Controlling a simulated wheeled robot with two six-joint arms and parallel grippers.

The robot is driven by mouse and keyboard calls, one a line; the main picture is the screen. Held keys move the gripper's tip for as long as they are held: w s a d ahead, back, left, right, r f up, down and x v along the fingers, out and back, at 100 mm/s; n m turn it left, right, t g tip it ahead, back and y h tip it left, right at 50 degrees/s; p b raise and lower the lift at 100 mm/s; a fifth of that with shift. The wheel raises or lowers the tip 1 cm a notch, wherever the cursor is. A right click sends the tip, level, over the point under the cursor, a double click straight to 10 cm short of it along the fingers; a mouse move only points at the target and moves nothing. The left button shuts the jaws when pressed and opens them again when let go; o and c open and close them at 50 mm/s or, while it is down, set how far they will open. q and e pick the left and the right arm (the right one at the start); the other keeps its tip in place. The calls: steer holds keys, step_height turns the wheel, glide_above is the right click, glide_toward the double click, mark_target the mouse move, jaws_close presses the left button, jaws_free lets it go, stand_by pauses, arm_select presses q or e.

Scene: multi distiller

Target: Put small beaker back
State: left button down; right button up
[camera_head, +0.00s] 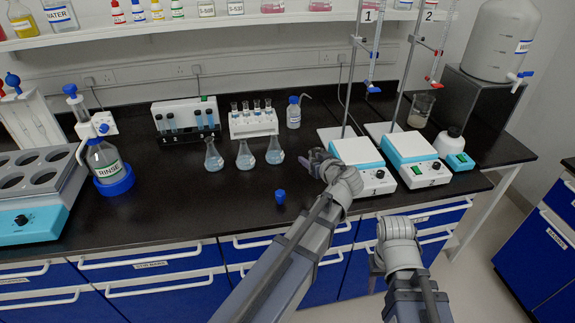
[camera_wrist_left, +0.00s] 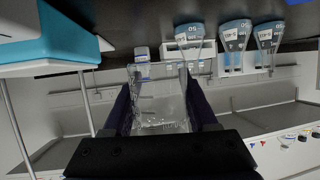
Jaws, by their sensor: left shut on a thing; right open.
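The small beaker (camera_wrist_left: 158,100) is clear glass and looks empty. In the left wrist view it sits between the two dark fingers of my left gripper (camera_wrist_left: 160,105), which is shut on it. In the head view my left gripper (camera_head: 319,164) is over the black bench, just left of the stirrer marked 1 (camera_head: 357,153). The beaker is mostly hidden there by the gripper. My right gripper (camera_head: 377,264) is open and empty, low in front of the bench drawers. A larger beaker (camera_head: 421,108) with brownish contents stands behind the stirrer marked 2 (camera_head: 408,147).
Three conical flasks (camera_head: 245,156) with pale blue liquid stand left of my left gripper. A small blue-topped item (camera_head: 281,197) stands near the front edge. A tube rack (camera_head: 252,122) and wash bottle (camera_head: 293,113) are behind. The bench's left middle (camera_head: 165,205) is clear.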

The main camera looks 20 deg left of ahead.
mark_target(314, 184)
arm_select(q)
steer(key=shift+w+d, duration=0.25)
steer(key=shift+d, duration=0.4)
steer(key=shift+f, duration=0.15)
step_height(314, 184, down, 7)
steer(key=b, duration=0.7)
steer(key=shift+r, duration=0.2)
steer(key=shift+f, duration=0.2)
